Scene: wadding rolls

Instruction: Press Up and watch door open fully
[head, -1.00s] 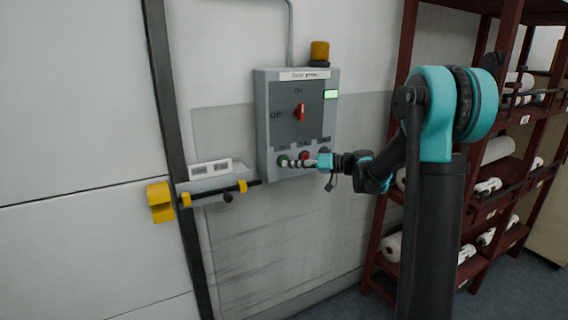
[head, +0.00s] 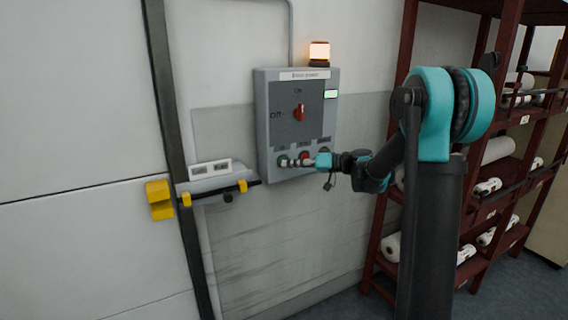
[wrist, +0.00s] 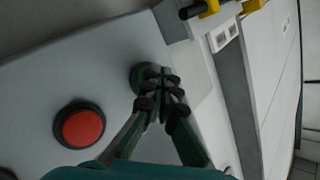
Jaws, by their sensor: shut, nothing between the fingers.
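The grey control box (head: 262,122) hangs on the wall, its red rotary switch (head: 299,113) turned to On and a small green display lit. The green button (head: 282,161) is at the lower left of the box; it also shows in the wrist view (wrist: 138,73). My gripper (head: 287,162) is shut and empty, its tips at the green button, partly covering it. It looks in contact, but how far the button is pressed I cannot tell. The white door (head: 80,130) stands at left; its panel seams show no clear opening.
An amber beacon (head: 319,52) on the box is lit. A red stop button (wrist: 80,128) sits beside the green one. A yellow-and-black bolt (head: 158,200) lies at the door's edge. A dark red rack (head: 386,185) with white rolls stands at right.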

